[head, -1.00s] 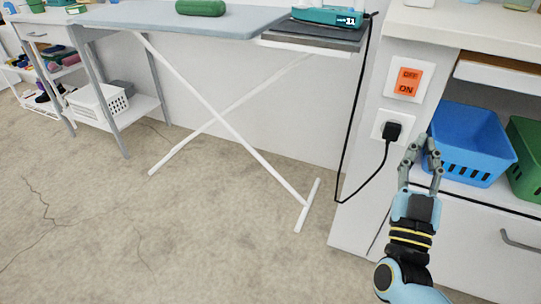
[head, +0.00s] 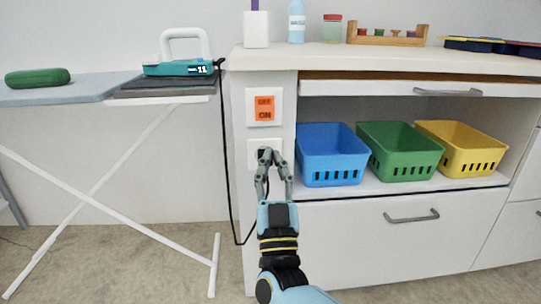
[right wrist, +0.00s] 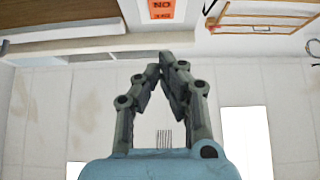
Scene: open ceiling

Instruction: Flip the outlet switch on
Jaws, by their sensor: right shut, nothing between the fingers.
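The outlet switch (head: 264,108) is an orange rocker marked OFF above ON, in a white plate on the cabinet's end panel. It also shows upside down at the top of the right wrist view (right wrist: 161,10). I cannot tell which side is pressed in. Below it is a white socket plate (head: 252,160) with a black plug, mostly hidden behind my fingers. My right gripper (head: 270,156) is shut and empty, its fingertips overlapping the socket in the head view, below the switch. The fingertips meet in the right wrist view (right wrist: 166,60). My left gripper is not in view.
A black cord (head: 229,190) hangs left of the socket, by the ironing board (head: 60,97) with its teal iron (head: 180,69). Blue (head: 332,150), green (head: 400,150) and yellow (head: 460,145) baskets sit on the shelf to the right. The counter (head: 390,62) juts above the switch.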

